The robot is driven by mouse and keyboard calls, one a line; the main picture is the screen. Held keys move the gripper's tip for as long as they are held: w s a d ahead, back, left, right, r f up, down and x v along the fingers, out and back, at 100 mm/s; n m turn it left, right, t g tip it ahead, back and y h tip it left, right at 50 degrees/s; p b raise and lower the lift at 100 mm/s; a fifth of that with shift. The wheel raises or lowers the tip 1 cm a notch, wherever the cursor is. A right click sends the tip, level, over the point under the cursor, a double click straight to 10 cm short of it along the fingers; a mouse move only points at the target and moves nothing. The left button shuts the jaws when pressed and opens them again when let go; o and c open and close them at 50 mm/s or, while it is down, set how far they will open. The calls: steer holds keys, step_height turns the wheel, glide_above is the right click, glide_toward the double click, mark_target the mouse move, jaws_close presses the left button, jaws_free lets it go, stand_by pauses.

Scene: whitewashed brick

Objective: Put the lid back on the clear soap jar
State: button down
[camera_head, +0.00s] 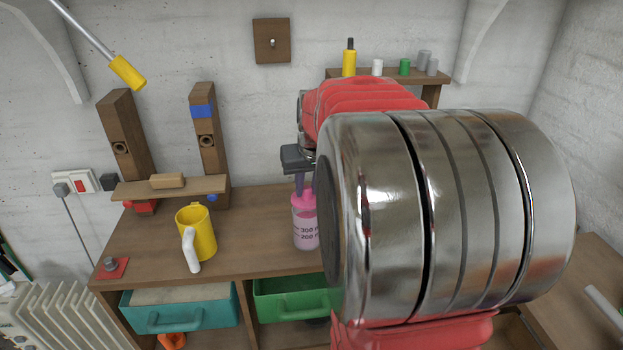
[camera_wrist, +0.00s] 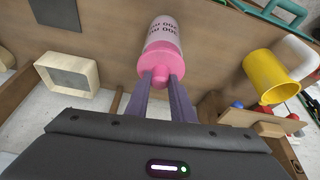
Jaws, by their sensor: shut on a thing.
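The clear soap jar (camera_head: 306,234) stands upright on the wooden bench, with pink contents and dark volume marks. In the wrist view the jar (camera_wrist: 163,32) appears upside down. The pink lid (camera_head: 302,200) is at the jar's mouth, in line with it; I cannot tell whether it is fully seated. The lid also shows in the wrist view (camera_wrist: 157,61). My gripper (camera_wrist: 161,78) is shut on the lid's knob, its purple fingers on either side. In the head view my arm hides the bench to the right of the jar.
A yellow mug (camera_head: 202,238) with a white handle stands left of the jar, with clear bench between. A wooden stand (camera_head: 170,188) is behind it. A teal drawer (camera_head: 180,308) and a green drawer (camera_head: 291,299) are below.

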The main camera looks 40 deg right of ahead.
steer(key=shift+f, duration=1.35)
steer(key=shift+f, duration=0.1)
stand_by(1.6)
steer(key=c, duration=1.5)
jaws_free()
steer(key=shift+o, duration=0.2)
steer(key=shift+o, duration=0.6)
steer(key=o, duration=0.4)
steer(key=shift+c, duration=0.2)
